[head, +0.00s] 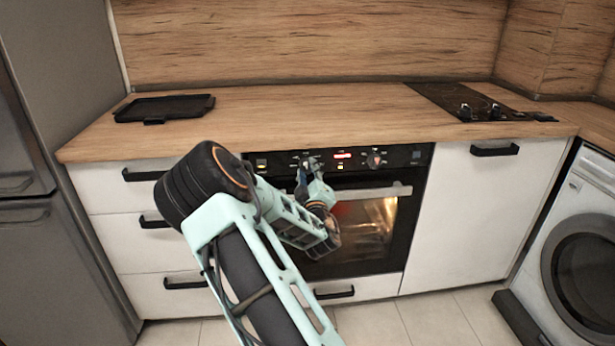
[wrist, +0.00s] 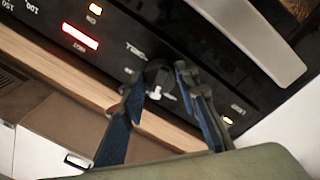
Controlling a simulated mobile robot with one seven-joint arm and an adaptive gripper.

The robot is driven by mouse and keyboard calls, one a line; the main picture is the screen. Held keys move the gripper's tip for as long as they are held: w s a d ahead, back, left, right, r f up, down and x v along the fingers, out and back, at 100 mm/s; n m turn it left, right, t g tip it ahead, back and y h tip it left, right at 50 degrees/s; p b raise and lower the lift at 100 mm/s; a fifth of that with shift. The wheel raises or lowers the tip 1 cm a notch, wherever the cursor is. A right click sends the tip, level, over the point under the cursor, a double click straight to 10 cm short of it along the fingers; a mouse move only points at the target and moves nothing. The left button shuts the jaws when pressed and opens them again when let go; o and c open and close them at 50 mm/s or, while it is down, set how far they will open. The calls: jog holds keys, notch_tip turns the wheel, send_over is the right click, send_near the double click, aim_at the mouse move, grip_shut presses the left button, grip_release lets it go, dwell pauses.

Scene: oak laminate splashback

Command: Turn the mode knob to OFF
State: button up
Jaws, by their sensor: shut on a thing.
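The oven's control panel (head: 403,156) has a left knob (head: 309,162) and a right knob (head: 376,161), with a lit red display (head: 343,155) between them. My gripper (head: 305,176) reaches the panel at the left knob and partly covers it. In the wrist view, the two fingers of my gripper (wrist: 158,82) are on either side of this dark knob (wrist: 157,74) and shut on it. A white mark shows by the knob. I cannot read the markings around it, so its setting and which knob is the mode knob are unclear.
The oven door handle (head: 385,191) runs below the panel, and the oven window (head: 372,225) glows. A black tray (head: 165,108) lies on the wooden worktop (head: 300,110). A hob (head: 470,101) is at the right. My arm crosses in front of the drawers.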

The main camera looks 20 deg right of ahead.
jog(key=n+b, duration=0.1)
jog(key=n, duration=0.3)
jog(key=shift+f+n+b, duration=0.1)
jog(key=shift+n+b, duration=0.2)
jog(key=shift+n, duration=0.1)
jog(key=n+b, duration=0.1)
jog(key=n, duration=0.3)
jog(key=shift+d+y, duration=0.1)
jog(key=shift+y, duration=0.2)
jog(key=n, duration=0.4)
jog(key=shift+n+b, duration=0.3)
jog(key=shift+r+n+y, duration=0.2)
jog(key=shift+n+y, duration=0.1)
jog(key=shift+n, duration=1.7)
jog(key=o, duration=1.1)
jog(key=shift+o, duration=0.2)
jog(key=shift+s, duration=0.15)
jog(key=v, duration=1.1)
jog(key=shift+s, duration=0.4)
jog(key=shift+r, duration=0.1)
